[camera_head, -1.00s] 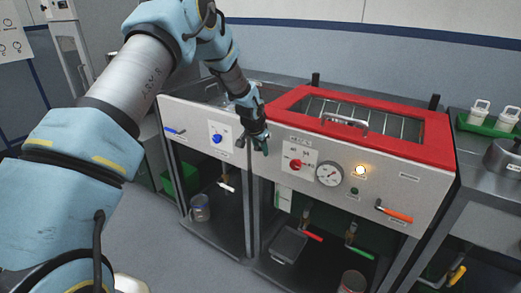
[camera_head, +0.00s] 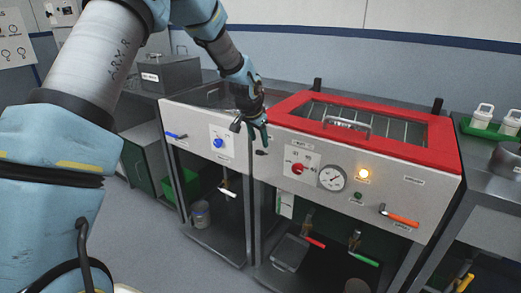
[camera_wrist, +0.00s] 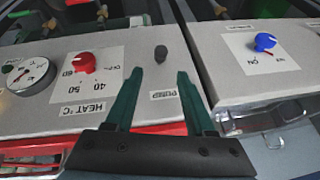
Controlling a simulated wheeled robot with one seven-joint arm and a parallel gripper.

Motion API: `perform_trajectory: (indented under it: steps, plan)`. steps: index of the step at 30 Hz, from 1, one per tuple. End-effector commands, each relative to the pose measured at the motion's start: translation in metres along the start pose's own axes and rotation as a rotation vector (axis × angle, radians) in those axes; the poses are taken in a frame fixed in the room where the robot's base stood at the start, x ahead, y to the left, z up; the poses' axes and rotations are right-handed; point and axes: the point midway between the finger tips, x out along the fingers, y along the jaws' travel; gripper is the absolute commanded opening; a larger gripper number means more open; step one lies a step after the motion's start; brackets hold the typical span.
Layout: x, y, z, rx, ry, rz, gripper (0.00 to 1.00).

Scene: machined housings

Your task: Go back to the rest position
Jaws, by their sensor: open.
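My gripper (camera_head: 252,130) hangs in front of the panel of the machines, near the gap between the blue-knob unit and the red-lidded unit. In the wrist view its two green fingers (camera_wrist: 158,95) are apart with nothing between them. A small black switch (camera_wrist: 161,54), with a label reading PUMP near it, lies just beyond the fingertips. The red heat knob (camera_wrist: 84,62) is to its left and the blue knob (camera_wrist: 265,41) to its right. My arm fills the left of the head view.
The red-framed lid (camera_head: 440,145) with its handle (camera_head: 347,124) is down. A gauge (camera_head: 332,178), a lit yellow lamp (camera_head: 363,173) and an orange-handled valve (camera_head: 400,217) are on the front panel. A grey box (camera_head: 170,76) stands at the back left. White containers (camera_head: 482,116) sit at the right.

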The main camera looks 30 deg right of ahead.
Motion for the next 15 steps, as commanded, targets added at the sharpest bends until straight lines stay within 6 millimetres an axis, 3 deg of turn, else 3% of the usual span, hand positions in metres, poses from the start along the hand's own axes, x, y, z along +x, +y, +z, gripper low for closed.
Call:
perform_trajectory:
  steps: [6,15]
  plan:
    - [-0.018,0.0,0.0,0.0,0.0,0.0,0.55]
    - [-0.019,0.0,0.0,0.0,-0.001,0.0,0.55]
